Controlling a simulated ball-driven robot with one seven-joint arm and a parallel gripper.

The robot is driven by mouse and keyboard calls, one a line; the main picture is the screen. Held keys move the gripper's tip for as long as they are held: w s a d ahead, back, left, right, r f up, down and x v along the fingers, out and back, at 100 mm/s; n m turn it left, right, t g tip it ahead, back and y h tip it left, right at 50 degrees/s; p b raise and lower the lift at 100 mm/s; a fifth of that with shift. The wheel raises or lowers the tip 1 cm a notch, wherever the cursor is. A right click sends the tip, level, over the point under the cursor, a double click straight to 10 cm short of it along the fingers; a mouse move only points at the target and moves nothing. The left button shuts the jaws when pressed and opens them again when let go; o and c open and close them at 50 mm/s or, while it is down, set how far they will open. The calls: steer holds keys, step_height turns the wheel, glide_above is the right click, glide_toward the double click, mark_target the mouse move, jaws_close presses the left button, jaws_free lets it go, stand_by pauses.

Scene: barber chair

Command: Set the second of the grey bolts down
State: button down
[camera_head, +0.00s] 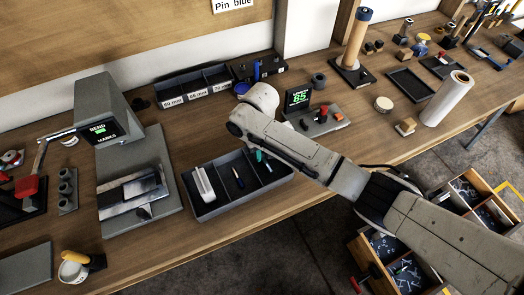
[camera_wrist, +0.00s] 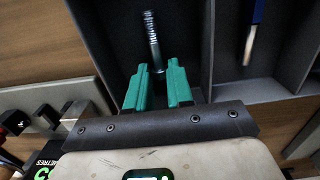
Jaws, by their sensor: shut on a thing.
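My gripper (camera_wrist: 158,88) has green fingers and is shut on a grey bolt (camera_wrist: 151,40). The bolt's threaded shank sticks out beyond the fingertips. Behind it in the wrist view is the dark floor of one compartment of a divided grey tray (camera_wrist: 205,45). I cannot tell whether the bolt touches that floor. In the head view my gripper (camera_head: 260,156) is at the right compartment of the tray (camera_head: 213,213), and the held bolt is not clear there. No second grey bolt can be made out in the compartment.
The tray's middle compartment holds a blue-handled tool (camera_head: 239,178); its left one holds pale pieces (camera_head: 203,186). A display reading 85 (camera_head: 298,97) stands behind the arm. A bend-marks station (camera_head: 100,125) is at left. Labelled bins (camera_head: 195,85) stand at the back.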

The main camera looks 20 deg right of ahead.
steer(key=shift+f, duration=0.1)
steer(key=c, duration=1)
jaws_free()
step_height(320, 180, up, 12)
steer(key=shift+w, duration=0.35)
